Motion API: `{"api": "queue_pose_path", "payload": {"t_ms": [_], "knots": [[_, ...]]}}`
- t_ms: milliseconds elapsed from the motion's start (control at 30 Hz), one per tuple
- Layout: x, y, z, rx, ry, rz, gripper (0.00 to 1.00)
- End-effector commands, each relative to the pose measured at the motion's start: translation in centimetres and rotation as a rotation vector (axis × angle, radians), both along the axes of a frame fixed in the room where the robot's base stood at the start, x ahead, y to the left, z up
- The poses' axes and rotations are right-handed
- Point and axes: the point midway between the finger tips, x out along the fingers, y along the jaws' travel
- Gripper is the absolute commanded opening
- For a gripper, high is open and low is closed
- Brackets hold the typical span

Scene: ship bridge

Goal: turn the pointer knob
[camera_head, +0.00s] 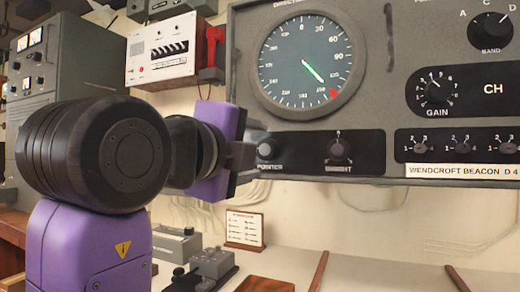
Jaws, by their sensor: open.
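The pointer knob (267,150) is a small dark knob on the black strip below the round dial, at the left end. The lettering under it is partly blurred. My gripper (246,146) is open just left of the knob, with its grey fingers pointing at the panel. One finger and the purple gripper body hide the strip's left end. I cannot tell whether a finger touches the knob or the knob is between the fingers.
A second knob (338,150) sits on the same strip to the right. The gain knob (436,90), band knob (490,31) and several small switches are farther right. A white box (160,52) with a red handset (212,48) is at upper left. Small devices stand on the desk (350,272) below.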

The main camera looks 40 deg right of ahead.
Motion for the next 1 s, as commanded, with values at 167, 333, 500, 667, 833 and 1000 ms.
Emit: {"api": "queue_pose_path", "payload": {"t_ms": [167, 333, 500, 667, 833, 1000], "knots": [[-0.9, 2.4, 0.0, 0.000, 0.000, 0.001, 0.59], [-1.4, 3.3, 0.0, 0.001, 0.001, -0.002, 0.59], [-1.5, 3.4, 0.0, 0.002, 0.000, -0.002, 0.59], [-1.5, 3.4, 0.0, 0.002, 0.000, -0.002, 0.59], [-1.5, 3.4, 0.0, 0.001, 0.001, -0.002, 0.59], [-1.5, 3.4, 0.3, -0.033, 0.045, -0.002, 0.59]]}}
